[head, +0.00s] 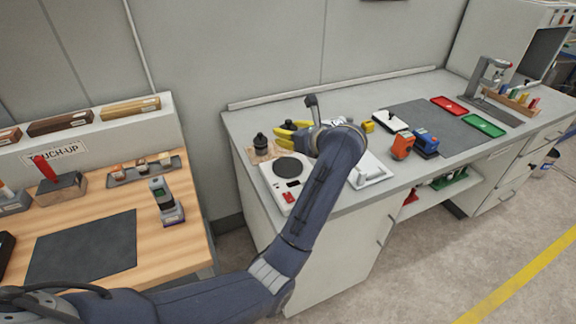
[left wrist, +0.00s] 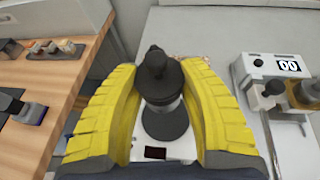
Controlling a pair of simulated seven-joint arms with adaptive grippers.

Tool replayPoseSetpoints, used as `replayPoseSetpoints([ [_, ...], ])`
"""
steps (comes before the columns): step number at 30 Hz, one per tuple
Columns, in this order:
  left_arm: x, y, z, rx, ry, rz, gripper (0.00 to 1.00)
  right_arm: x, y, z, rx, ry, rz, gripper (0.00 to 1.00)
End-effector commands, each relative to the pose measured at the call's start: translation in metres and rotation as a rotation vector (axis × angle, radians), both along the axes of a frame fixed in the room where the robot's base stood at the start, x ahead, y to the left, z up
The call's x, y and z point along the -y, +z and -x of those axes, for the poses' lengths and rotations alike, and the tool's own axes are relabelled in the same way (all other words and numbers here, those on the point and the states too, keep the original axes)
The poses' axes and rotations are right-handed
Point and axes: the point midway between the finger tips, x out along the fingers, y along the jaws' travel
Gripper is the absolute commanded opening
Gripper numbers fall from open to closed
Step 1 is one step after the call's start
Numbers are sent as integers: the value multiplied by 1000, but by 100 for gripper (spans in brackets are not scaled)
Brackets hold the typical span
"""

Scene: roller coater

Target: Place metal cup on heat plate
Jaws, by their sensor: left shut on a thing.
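The metal cup (head: 260,143) shows as a dark, knob-topped vessel at the bench's left end; it also shows in the left wrist view (left wrist: 157,80). My left gripper (head: 283,132) has yellow fingers and is shut on it, the cup lying between the fingertips in the left wrist view (left wrist: 158,85). The heat plate (head: 276,181) is a white unit with a round dark disc (head: 288,167), just in front of the cup. The disc also shows below the cup in the left wrist view (left wrist: 165,124). The cup's underside is hidden. My right gripper is out of view.
A wooden board (head: 268,155) lies by the cup. A white instrument with a display (left wrist: 288,66) and an amber jar (left wrist: 306,93) stand right of the heat plate. A wooden touch-up table (head: 100,205) is left, across a gap.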

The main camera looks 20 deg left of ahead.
Motion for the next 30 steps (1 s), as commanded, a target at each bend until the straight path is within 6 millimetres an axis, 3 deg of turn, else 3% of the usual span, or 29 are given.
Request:
replayPoseSetpoints([
  [6, -1, -30, 3, -4, 1, -4, 4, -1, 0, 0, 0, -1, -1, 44],
  [14, 0, -48, 2, -1, 1, -2, 4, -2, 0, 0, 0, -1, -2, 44],
  [21, -1, -76, 2, -3, 0, -4, 4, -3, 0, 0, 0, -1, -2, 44],
  [30, 0, -84, 2, -1, 1, -1, 4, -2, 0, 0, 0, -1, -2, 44],
])
